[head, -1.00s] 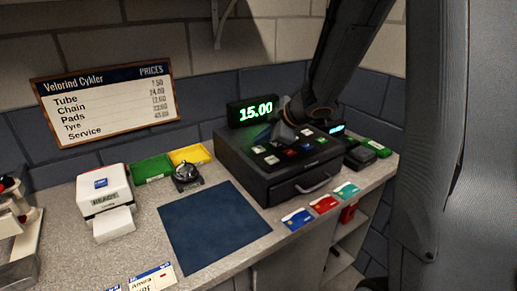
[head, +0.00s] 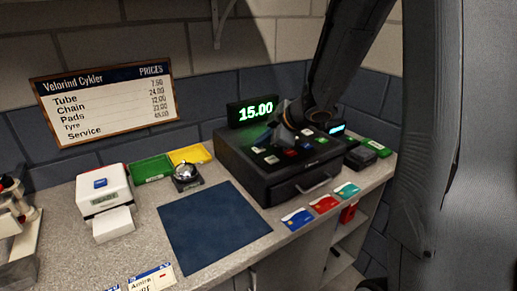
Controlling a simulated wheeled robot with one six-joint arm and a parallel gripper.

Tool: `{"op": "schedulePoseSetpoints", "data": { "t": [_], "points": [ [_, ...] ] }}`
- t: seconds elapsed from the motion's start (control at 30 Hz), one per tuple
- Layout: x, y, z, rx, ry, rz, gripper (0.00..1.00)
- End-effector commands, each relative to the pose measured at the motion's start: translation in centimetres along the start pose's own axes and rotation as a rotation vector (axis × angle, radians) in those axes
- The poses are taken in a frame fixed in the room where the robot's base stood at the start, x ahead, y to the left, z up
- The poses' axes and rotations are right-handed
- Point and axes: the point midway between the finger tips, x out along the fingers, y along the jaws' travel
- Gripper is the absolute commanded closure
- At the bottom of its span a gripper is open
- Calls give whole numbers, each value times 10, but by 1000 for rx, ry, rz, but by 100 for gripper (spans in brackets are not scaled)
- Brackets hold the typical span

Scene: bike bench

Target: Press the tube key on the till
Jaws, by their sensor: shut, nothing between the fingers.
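The black till (head: 264,183) stands on the counter with several coloured keys on its sloped top. Its green display (head: 256,110) reads 15.00. A white key (head: 271,160), a red key (head: 290,153) and a green key (head: 321,140) show. Key labels are too small to read, so I cannot tell which is the tube key. My gripper (head: 285,135) reaches down from the upper right, shut and empty, over the back left part of the keys. It hides some keys, and I cannot tell whether its tip touches one.
A price board (head: 108,103) hangs on the wall. A bell (head: 186,177), green tray (head: 152,169), yellow tray (head: 190,154) and white card printer (head: 103,190) stand left of the till. Cards (head: 323,204) lie along the front edge. The blue mat (head: 212,229) is bare.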

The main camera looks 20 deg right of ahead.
Motion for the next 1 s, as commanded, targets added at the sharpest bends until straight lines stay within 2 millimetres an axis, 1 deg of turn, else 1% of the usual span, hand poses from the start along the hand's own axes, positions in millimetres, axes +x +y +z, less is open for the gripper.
{"op": "schedulePoseSetpoints", "data": {
  "t": [0.23, 0.57, 1.0],
  "points": [
    [0, 0, 0, 1, 0, -1, 100],
    [-8, 5, -5, 2, 0, -1, 100],
    [-9, 6, -7, 1, 0, -1, 100]
  ]
}}
